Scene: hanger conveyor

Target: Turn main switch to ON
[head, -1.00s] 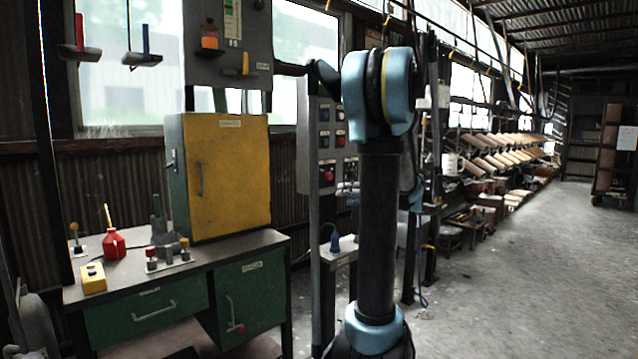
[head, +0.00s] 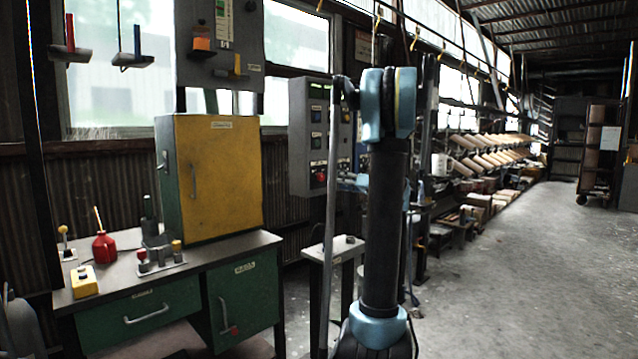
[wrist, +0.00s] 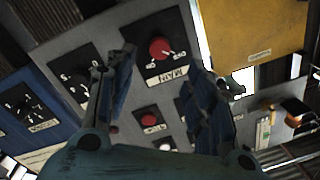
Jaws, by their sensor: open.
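The main switch (wrist: 160,47) is a red round knob on a black square plate, with a label reading MAIN below it. OFF and ON marks are beside the knob; its exact setting is hard to read. My gripper (wrist: 166,72) is open and empty in the wrist view, with its blue-padded fingers apart below and to either side of the knob. I see no contact with the knob. In the head view, the grey control box (head: 298,140) stands left of my arm, which hides part of its front. A red knob (head: 319,173) shows low on that front.
Other dials (wrist: 74,84) and a smaller red button (wrist: 149,119) sit close around the main switch. A yellow cabinet (head: 225,185) stands on the green workbench (head: 150,316) at left. A small stand (head: 337,248) is below the box. Open floor (head: 500,285) lies at right.

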